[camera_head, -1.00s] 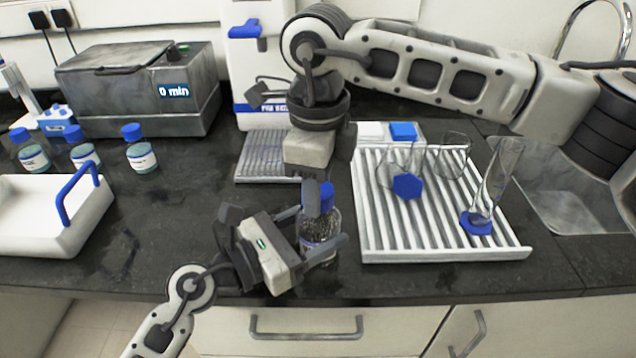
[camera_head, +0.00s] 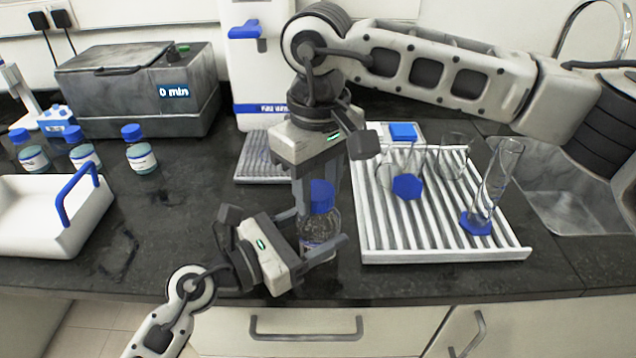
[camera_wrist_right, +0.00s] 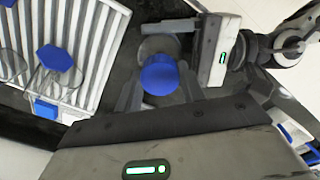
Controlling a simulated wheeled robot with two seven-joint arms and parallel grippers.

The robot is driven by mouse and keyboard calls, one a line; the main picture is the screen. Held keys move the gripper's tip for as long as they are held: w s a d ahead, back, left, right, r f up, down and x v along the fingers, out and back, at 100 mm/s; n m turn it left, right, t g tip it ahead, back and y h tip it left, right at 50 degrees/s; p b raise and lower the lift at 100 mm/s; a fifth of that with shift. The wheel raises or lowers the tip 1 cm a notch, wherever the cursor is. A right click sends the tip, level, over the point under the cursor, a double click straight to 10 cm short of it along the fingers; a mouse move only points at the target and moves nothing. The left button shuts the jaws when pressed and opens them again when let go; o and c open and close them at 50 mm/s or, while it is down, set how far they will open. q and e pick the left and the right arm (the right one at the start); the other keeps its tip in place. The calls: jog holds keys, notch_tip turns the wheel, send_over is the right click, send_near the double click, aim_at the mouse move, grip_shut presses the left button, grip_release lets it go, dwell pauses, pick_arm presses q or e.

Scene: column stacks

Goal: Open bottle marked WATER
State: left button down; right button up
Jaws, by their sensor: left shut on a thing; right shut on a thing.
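A clear bottle (camera_head: 318,228) with a blue cap (camera_head: 321,194) stands upright near the counter's front edge; its label is mostly hidden and I cannot read it. My left gripper (camera_head: 312,236) is shut on the bottle's body from the left and front. My right gripper (camera_head: 319,186) comes from above, fingers pointing down, shut on the blue cap. In the right wrist view the cap (camera_wrist_right: 160,75) shows between the two fingers, with the left gripper (camera_wrist_right: 217,52) beside the bottle. The cap is still on the bottle's neck.
A white drying rack (camera_head: 440,254) with glassware stands close on the right, beside the sink (camera_head: 580,205). Several blue-capped bottles (camera_head: 141,156) and a white tray (camera_head: 40,240) are at the left. A grey water bath (camera_head: 140,95) stands behind. The counter left of the bottle is clear.

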jog(key=n, duration=0.4)
jog(key=o, duration=1.1)
